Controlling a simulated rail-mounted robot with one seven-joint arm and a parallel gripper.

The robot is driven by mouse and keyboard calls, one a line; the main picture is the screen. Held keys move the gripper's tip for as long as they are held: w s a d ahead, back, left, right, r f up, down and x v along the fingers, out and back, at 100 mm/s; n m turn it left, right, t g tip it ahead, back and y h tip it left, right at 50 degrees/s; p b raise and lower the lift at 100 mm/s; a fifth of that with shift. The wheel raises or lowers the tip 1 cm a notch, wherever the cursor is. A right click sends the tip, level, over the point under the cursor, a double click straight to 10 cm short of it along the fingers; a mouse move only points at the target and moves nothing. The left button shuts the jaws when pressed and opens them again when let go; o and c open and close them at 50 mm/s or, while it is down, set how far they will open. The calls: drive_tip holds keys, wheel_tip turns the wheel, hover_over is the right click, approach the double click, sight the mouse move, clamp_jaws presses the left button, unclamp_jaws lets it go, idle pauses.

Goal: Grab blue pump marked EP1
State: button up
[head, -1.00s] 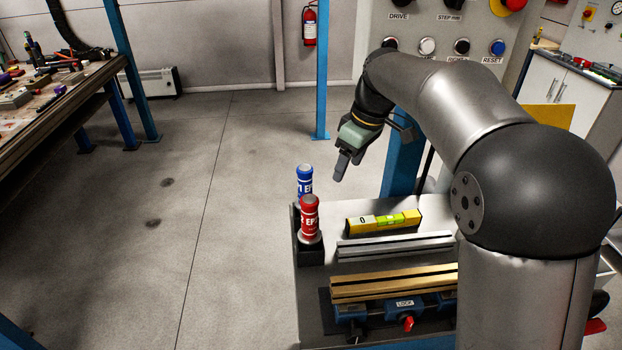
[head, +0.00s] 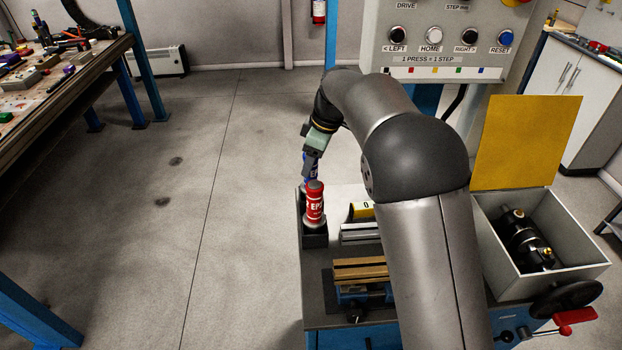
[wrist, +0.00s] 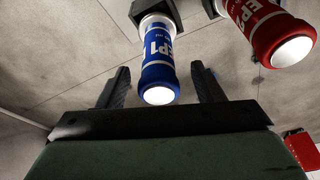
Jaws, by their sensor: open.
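The blue pump marked EP1 (wrist: 158,62) stands in a dark holder, and in the wrist view its lit end sits between my two fingers. My gripper (wrist: 158,88) is open, with one finger on each side of the blue pump and a visible gap to each. In the head view my gripper (head: 311,165) is over the blue pump (head: 312,178), hiding most of it. The red pump (head: 314,205) stands just in front of the blue one in the head view. It also shows at the upper right of the wrist view (wrist: 268,32).
A yellow level (head: 361,210), a grey rail (head: 360,232) and a brass-coloured bar (head: 360,270) lie on the cart top beside the pumps. An open grey box (head: 595,262) holds a black part at right. A button panel (head: 450,40) stands behind. Floor to the left is clear.

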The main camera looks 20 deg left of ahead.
sight(311, 177)
drive_tip(key=shift+p+x, duration=0.3)
drive_tip(key=shift+x, duration=1.35)
drive_tip(key=shift+c, duration=0.3)
clamp_jaws()
drive_tip(key=shift+w+r, duration=0.1)
